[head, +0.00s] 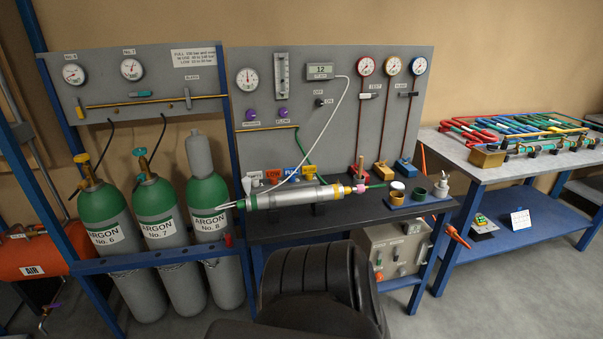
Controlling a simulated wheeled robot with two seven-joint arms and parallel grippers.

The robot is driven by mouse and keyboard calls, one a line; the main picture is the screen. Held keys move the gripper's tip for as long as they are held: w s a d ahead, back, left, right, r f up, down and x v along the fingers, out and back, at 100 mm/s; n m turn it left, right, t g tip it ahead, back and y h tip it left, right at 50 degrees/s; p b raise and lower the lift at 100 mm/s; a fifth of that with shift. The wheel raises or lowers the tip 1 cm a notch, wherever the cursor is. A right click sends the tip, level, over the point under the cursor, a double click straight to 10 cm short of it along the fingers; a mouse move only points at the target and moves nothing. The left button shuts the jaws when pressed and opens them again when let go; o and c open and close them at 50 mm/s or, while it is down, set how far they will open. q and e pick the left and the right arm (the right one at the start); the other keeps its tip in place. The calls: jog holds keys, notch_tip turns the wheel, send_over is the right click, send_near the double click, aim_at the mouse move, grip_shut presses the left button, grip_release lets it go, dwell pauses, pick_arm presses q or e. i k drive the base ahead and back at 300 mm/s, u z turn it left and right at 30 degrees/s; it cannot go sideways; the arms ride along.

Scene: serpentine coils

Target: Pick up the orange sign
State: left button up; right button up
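A small orange sign (273,177) with dark lettering, which seems to read LOW, stands at the back left of the dark bench (350,229), close to the grey gauge panel (335,115). A blue sign (291,174) is just right of it and a pale sign (253,182) just left. A silver cylinder with green and yellow bands (290,197) lies across the bench in front of the signs and seems to hide the orange sign's lower edge. Neither of my grippers is in view.
Argon bottles (160,210) stand left of the bench. Coloured coils (520,128) lie on the right-hand table. The bench's front strip looks clear.

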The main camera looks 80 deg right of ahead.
aim_at(273, 175)
jog(key=k, duration=0.15)
jog(key=z, duration=0.65)
